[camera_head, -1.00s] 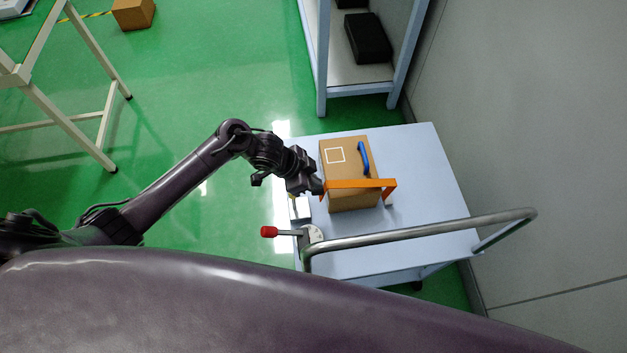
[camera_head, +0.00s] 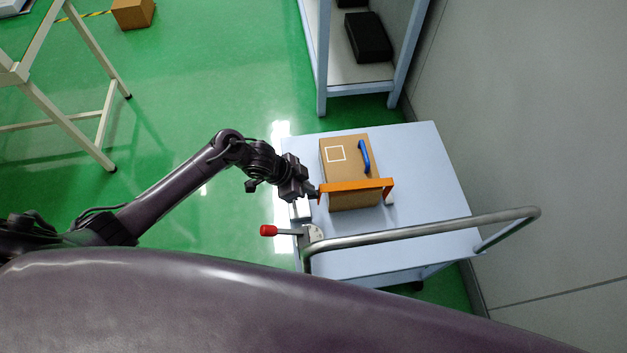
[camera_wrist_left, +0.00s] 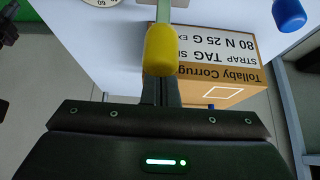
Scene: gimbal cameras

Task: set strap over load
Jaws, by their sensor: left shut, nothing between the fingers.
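A cardboard box (camera_head: 342,172) with a white printed square and a blue handle (camera_head: 364,156) stands on the pale blue cart (camera_head: 425,165). An orange strap (camera_head: 357,186) lies across the near part of the box top, its ends bent down at both sides. My left gripper (camera_head: 316,193) is at the box's left side, by the strap's left end; I cannot tell if it touches. In the left wrist view its fingers (camera_wrist_left: 160,92) are shut and empty, close behind a yellow-capped lever (camera_wrist_left: 160,50). The box's printed side (camera_wrist_left: 215,55) shows beyond. My right gripper is out of view.
The cart's metal push handle (camera_head: 420,229) and a red-knobbed lever (camera_head: 269,231) are on the near side. A shelf rack (camera_head: 320,60) stands behind, a grey wall (camera_head: 545,150) at right. A round dial (camera_wrist_left: 100,2) shows in the wrist view.

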